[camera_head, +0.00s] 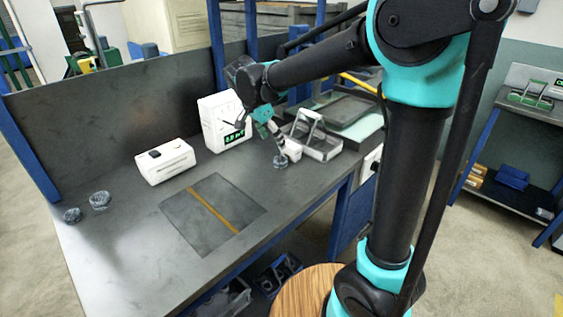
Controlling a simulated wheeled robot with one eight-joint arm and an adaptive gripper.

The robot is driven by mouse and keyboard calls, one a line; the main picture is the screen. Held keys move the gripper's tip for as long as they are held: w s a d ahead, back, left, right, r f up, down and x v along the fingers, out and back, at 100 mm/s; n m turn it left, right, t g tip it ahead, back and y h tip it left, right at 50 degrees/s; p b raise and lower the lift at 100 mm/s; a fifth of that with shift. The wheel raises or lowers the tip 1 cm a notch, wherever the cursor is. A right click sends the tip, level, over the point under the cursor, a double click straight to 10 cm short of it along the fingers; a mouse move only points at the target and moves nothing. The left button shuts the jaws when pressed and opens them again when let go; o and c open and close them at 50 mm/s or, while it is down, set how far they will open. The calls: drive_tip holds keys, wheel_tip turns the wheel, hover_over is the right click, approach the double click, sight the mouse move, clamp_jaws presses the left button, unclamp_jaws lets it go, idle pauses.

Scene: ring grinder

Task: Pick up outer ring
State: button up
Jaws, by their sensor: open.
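My gripper (279,146) reaches down over the grey workbench (120,265), near the middle of the picture. It is small here, and its fingers are hard to make out. A small grey ring-like part (281,161) sits on the bench just below the fingertips. I cannot tell whether they touch it. Two more grey ring-like parts lie at the bench's left end: a larger one (99,200) and a smaller one (72,215). Which of these parts is the outer ring cannot be told from this view.
A metal tray with a handle (318,140) stands close to the right of my gripper. A white upright box (224,121) and a low white device (165,161) stand behind and left. A dark mat (190,225) with an orange stripe lies flat in front.

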sight(279, 156)
drive_tip(key=x, duration=0.9)
drive_tip(key=shift+s+a+f, duration=0.15)
drive_tip(key=shift+s+f, duration=0.1)
drive_tip(key=shift+s, duration=0.1)
drive_tip(key=shift+c, duration=0.3)
drive_tip(key=c, duration=1.4)
drive_tip(key=shift+r, duration=0.1)
